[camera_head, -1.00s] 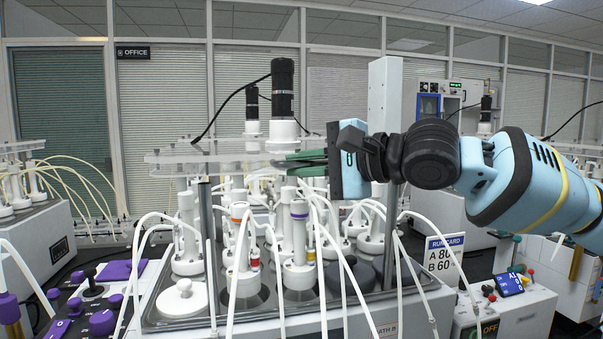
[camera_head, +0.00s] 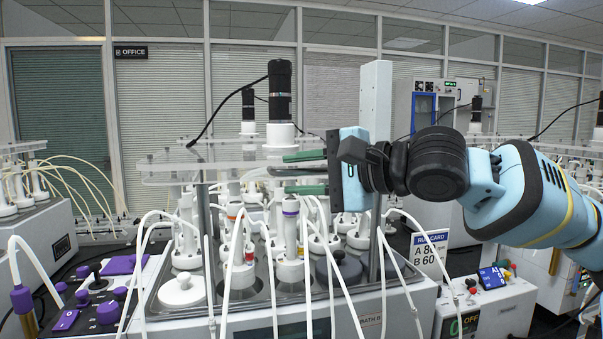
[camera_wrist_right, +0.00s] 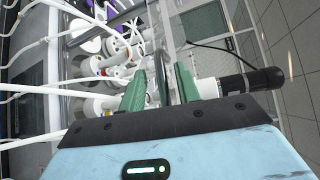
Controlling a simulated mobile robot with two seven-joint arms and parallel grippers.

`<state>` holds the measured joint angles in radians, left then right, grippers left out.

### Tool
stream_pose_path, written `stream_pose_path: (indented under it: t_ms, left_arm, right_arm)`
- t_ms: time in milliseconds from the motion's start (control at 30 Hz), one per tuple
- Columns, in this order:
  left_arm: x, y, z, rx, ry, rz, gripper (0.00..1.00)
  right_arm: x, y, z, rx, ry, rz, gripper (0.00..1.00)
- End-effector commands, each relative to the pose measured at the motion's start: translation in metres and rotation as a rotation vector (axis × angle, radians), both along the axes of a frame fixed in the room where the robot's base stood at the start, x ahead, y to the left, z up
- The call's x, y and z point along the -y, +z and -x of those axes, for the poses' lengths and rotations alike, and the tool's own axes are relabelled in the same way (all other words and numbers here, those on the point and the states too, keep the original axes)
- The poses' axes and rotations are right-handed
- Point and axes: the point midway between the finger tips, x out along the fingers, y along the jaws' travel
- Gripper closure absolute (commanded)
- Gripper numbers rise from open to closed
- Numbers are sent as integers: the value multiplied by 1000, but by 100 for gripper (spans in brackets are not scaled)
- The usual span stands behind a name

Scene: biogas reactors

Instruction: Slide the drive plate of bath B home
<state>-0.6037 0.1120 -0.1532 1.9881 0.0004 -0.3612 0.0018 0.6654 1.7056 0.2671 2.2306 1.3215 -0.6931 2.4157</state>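The drive plate (camera_head: 190,165) of bath B is a clear, flat plate, level above the bath (camera_head: 340,303), whose front label partly reads "BATH B". A black motor (camera_head: 279,90) stands upright on it. My right gripper (camera_head: 305,173) is at the plate's right end, its green fingers parted, one above the other. A dark, thin bar or edge (camera_wrist_right: 163,75) lies between the fingers in the right wrist view, with gaps on both sides; I cannot tell whether it is part of the plate. My left gripper is not in view.
White reactors with several hoses (camera_head: 290,245) crowd the bath below. A pale upright column (camera_head: 376,100) stands just behind my right gripper. A run card (camera_head: 430,250) and a control box (camera_head: 485,310) are at the right; a purple-knobbed panel (camera_head: 95,300) is at the left.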

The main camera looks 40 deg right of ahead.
Motion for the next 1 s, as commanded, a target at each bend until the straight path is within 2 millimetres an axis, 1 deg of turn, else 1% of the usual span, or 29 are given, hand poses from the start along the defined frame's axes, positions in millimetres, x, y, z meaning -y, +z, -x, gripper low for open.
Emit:
stream_pose_path:
  t_ms: [233, 367, 700, 800, 1000]
  left_arm:
    - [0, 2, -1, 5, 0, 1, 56]
    - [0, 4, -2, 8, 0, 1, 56]
    - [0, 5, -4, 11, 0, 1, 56]
    - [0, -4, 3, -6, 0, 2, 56]
    - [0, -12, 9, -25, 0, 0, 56]
  right_arm:
    - [1, 2, 1, 5, -3, -1, 67]
    - [4, 4, 6, 9, -5, -7, 67]
    - [8, 7, 27, 8, 2, -5, 67]
    - [11, 6, 37, 3, 1, -4, 67]
    - [18, 9, 58, 1, -1, -2, 67]
